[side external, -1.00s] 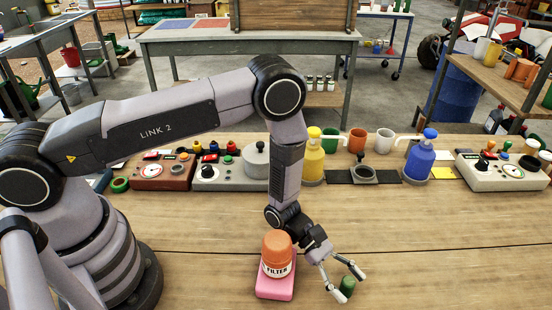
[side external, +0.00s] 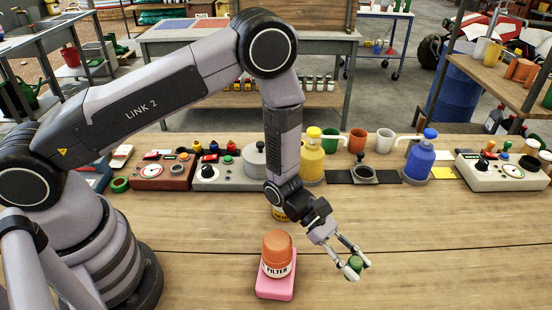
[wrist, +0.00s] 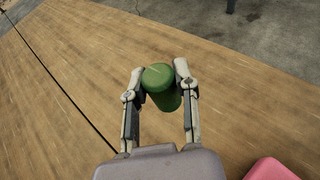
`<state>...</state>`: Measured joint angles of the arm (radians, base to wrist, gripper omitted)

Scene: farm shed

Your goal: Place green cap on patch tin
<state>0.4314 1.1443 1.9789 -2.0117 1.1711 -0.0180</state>
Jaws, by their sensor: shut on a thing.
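The green cap (side external: 352,267) is a small dark green cylinder. My gripper (side external: 355,266) is shut on it, with one finger on each side, to the right of the filter jar. In the wrist view the green cap (wrist: 161,86) sits between the fingertips of my gripper (wrist: 160,74), and it seems raised off the bench. No tin with a readable patch label shows. A yellow container (side external: 279,213) is mostly hidden behind my wrist, and I cannot tell whether it is the patch tin.
An orange-capped jar marked FILTER (side external: 277,256) stands on a pink block (side external: 275,288), close left of my gripper. Bottles, mugs and gauge boxes (side external: 163,170) line the bench's back edge. The wooden bench (side external: 450,255) is clear to the right.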

